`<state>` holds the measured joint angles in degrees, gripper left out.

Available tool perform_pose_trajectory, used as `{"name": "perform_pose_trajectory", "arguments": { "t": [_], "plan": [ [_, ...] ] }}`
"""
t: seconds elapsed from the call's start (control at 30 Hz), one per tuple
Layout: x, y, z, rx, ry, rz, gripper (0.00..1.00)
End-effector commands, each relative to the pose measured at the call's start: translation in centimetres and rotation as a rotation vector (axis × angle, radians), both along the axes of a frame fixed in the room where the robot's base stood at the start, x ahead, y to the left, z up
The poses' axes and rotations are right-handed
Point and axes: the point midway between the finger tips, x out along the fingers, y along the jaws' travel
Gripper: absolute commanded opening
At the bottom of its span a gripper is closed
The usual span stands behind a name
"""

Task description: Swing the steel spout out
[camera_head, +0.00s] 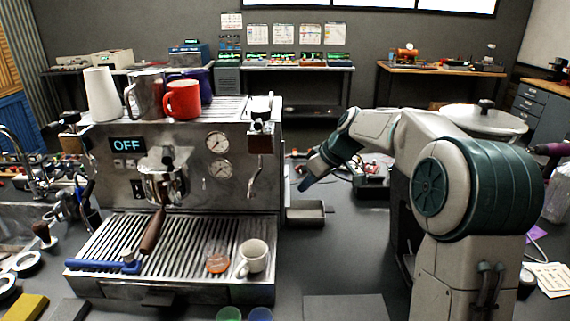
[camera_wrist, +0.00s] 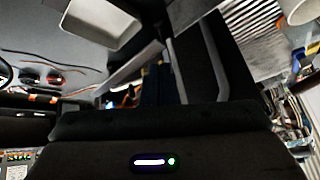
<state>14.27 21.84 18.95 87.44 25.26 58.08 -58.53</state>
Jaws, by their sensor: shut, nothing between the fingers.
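The espresso machine (camera_head: 180,170) stands at the left in the head view, its display reading OFF. A thin steel spout (camera_head: 254,176) hangs down at the right end of its front, below a small valve block (camera_head: 262,125). My gripper (camera_head: 304,185) is to the right of the spout, apart from it, pointing down and left above the counter. It is shut and empty. In the wrist view the dark gripper fingers (camera_wrist: 188,75) reach upward from the gripper body. I cannot make out the spout there.

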Motion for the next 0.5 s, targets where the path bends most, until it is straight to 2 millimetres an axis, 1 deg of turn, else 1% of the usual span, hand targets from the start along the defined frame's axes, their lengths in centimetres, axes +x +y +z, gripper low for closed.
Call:
{"name": "perform_pose_trajectory", "arguments": {
  "t": [0.03,0.1,0.2,0.33,0.4,0.5],
  "plan": [
    [2.2,0.0,0.3,0.041,-0.027,0.037,0.0],
    [4.7,0.0,0.6,0.094,-0.081,0.096,0.0],
    [7.8,-0.3,1.0,0.161,-0.156,0.159,0.0],
    [10.4,-1.0,1.4,0.221,-0.238,0.21,0.0],
    [11.3,-1.3,1.5,0.242,-0.269,0.224,0.0],
    [12.0,-1.4,1.5,0.257,-0.294,0.237,0.0]
  ]
}}
